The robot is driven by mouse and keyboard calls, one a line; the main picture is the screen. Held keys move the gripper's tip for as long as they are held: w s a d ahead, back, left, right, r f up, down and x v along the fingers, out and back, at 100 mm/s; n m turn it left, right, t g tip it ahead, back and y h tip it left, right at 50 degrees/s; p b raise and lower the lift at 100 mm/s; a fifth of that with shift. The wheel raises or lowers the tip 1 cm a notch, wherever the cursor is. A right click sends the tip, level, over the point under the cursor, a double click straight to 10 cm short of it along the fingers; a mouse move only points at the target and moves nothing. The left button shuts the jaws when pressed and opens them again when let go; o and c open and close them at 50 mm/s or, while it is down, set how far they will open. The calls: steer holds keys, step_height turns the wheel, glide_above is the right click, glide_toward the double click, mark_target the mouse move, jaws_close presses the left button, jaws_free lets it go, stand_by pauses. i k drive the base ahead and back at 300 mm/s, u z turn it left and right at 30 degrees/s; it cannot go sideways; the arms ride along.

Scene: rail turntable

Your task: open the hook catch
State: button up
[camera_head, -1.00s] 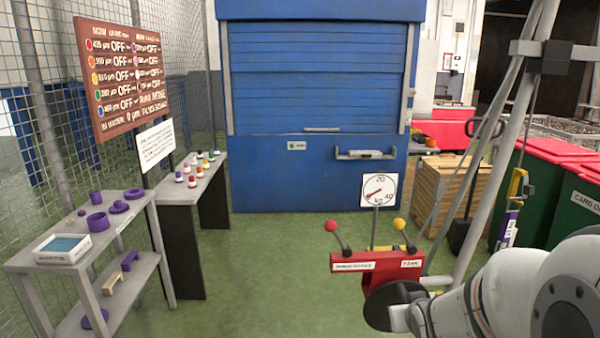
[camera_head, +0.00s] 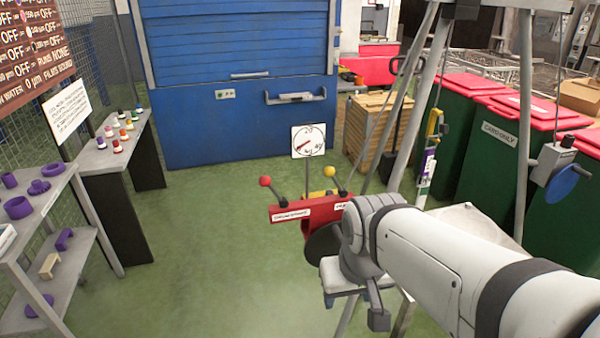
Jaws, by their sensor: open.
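I cannot make out a hook catch clearly in the head view. My arm reaches in from the lower right. A red panel (camera_head: 292,213) with two levers, one red-knobbed (camera_head: 266,181) and one yellow-knobbed (camera_head: 331,171), stands behind my wrist, which hides its right end. A round dial on a white square (camera_head: 308,141) rises behind the panel.
Grey metal frame legs (camera_head: 428,90) stand right of the panel, with a yellow-handled tool (camera_head: 434,124) hanging there. Green bins with red lids (camera_head: 471,84) line the right. A blue shutter (camera_head: 240,40) closes the back. Shelves with purple parts (camera_head: 53,170) stand left. Green floor is clear between.

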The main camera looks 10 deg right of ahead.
mark_target(442, 129)
steer(key=z, duration=0.95)
